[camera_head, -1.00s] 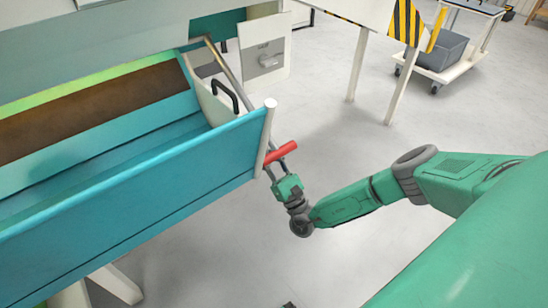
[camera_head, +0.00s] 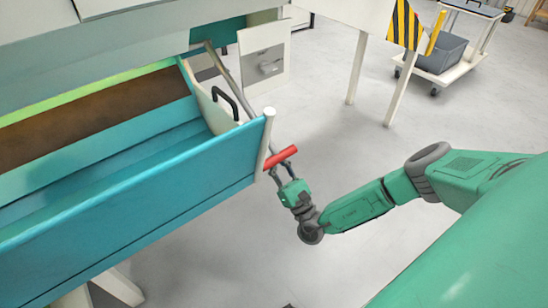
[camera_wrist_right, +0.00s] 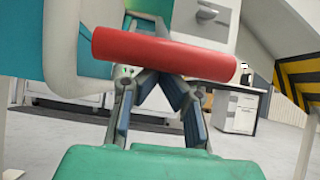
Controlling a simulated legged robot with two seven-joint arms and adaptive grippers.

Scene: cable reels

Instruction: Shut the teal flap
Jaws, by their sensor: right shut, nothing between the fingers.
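The teal flap (camera_head: 130,195) is the long front panel of the bin at the left in the head view. It stands out from the bin, with a gap between. A red bar handle (camera_head: 280,157) sits at its right end, by a pale end post (camera_head: 267,135). My right gripper (camera_head: 282,170) is at the red handle, shut and with nothing between its fingers. In the right wrist view the red handle (camera_wrist_right: 165,54) crosses just beyond the fingertips; contact is hard to tell. My left gripper is not in view.
A metal rod (camera_head: 222,68) and a black grip (camera_head: 226,101) lie behind the flap's right end. A white table with a striped panel (camera_head: 406,24) and a cart with a grey box (camera_head: 441,55) stand beyond.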

